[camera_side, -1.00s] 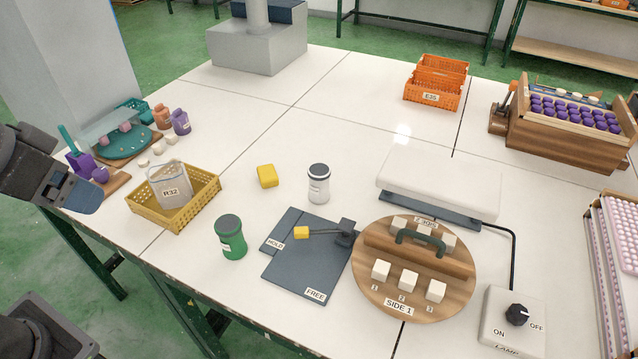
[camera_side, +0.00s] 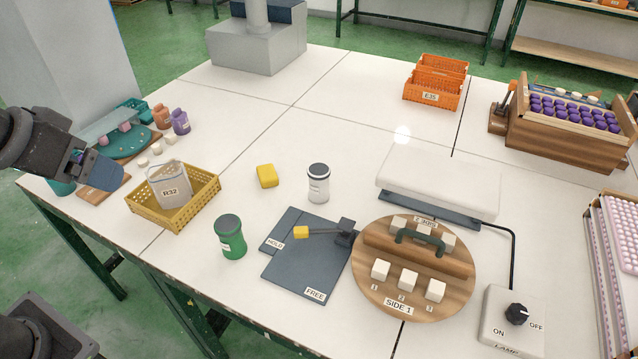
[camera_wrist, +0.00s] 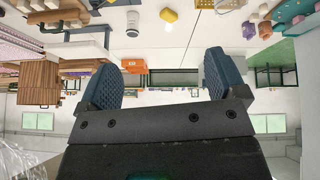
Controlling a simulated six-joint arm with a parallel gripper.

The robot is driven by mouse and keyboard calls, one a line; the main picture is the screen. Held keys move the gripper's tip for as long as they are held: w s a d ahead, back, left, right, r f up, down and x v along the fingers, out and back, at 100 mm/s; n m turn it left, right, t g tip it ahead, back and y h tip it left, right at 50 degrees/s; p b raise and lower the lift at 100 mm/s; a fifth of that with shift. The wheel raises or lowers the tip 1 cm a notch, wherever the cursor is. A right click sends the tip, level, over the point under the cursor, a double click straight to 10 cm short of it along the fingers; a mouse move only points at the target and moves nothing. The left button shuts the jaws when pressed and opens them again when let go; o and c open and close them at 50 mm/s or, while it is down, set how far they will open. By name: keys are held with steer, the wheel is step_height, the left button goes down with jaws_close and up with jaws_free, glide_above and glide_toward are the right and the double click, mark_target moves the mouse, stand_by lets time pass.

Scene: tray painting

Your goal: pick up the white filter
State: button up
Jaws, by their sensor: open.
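A white cylinder with a dark top and a label (camera_side: 318,184), which I take to be the white filter, stands upright on the white table near the middle. It also shows upside down near the top of the wrist view (camera_wrist: 132,24). My gripper (camera_side: 108,178) is at the left side of the table, well left of the white cylinder and above the table's left edge. In the wrist view my gripper (camera_wrist: 160,66) has its two blue fingers wide apart with nothing between them.
A yellow basket (camera_side: 205,198) holding a clear R32 container lies between my gripper and the cylinder. A yellow block (camera_side: 267,176), green canister (camera_side: 230,236), dark HOLD/FREE plate (camera_side: 305,275) and white-topped lamp unit (camera_side: 440,180) surround the cylinder.

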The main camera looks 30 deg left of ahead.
steer(key=w+d+r+n+t+h, duration=0.1)
steer(key=w+d+n+t, duration=0.3)
steer(key=w+n, duration=0.9)
steer(key=n+t+y, duration=0.2)
steer(key=n+t, duration=0.4)
steer(key=n, duration=1.1)
glide_above(315, 181)
step_height(315, 181, down, 15)
step_height(315, 181, down, 15)
steer(key=n+y, duration=0.1)
steer(key=n, duration=0.2)
steer(key=n+t+y, duration=0.1)
steer(key=n, duration=0.2)
steer(key=shift+s+r+t, duration=0.1)
steer(key=shift+t, duration=0.2)
steer(key=shift+w+a+r, duration=0.15)
steer(key=shift+w, duration=1.35)
